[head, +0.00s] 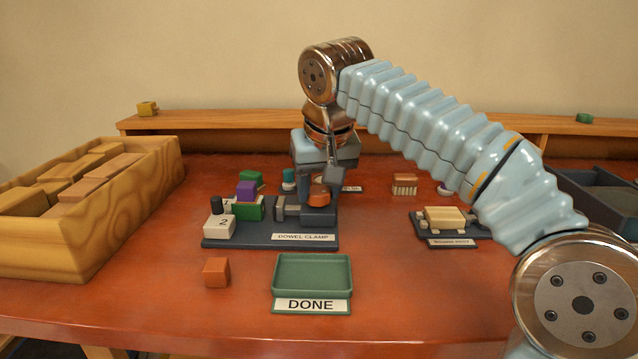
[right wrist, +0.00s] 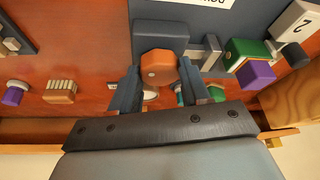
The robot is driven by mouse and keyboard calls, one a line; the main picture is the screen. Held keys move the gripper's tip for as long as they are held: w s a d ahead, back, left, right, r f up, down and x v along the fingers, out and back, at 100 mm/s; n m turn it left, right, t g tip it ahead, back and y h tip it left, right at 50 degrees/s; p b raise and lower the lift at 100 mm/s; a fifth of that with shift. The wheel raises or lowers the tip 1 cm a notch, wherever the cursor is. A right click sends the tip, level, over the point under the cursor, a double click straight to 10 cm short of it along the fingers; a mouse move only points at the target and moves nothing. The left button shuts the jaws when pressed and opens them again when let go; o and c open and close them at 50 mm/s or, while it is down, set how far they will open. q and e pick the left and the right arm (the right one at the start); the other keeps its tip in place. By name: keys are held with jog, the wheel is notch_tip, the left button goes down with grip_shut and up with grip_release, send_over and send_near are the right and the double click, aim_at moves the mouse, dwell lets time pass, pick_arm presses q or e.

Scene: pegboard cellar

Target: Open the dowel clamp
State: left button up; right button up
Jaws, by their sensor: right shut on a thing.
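The dowel clamp's dark base (head: 262,239) sits mid-table with a DOWEL CLAMP label on its front edge. Its grey jaw plate (head: 281,208) stands beside a green block (head: 247,208) with a purple block (head: 246,189) on top. I cannot tell whether plate and block touch. The clamp's orange knob (head: 319,195) sits above its grey body. My right gripper (head: 321,182) points down and is shut on this knob. In the right wrist view the knob (right wrist: 158,68) is between the fingers. My left gripper is not in view.
A white block marked 2 (head: 219,227) is at the base's left end. An orange cube (head: 216,272) and green DONE tray (head: 312,271) lie in front. A wooden crate (head: 140,210) stands left. A second fixture (head: 448,219) is right, under my right arm.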

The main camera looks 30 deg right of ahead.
jog(key=n+p, duration=0.1)
jog(key=n, duration=0.1)
jog(key=n+y+p, duration=0.1)
jog(key=shift+d+r+n+y, duration=0.1)
jog(key=shift+d+n+y, duration=0.05)
jog(key=shift+n+y, duration=0.2)
jog(key=shift+n+y+p, duration=0.25)
jog(key=shift+n+p, duration=0.15)
jog(key=shift+n, duration=0.45)
jog(key=o, duration=1)
jog(key=shift+o, duration=0.2)
jog(key=p+v, duration=0.1)
jog(key=v, duration=1.2)
jog(key=shift+r, duration=0.3)
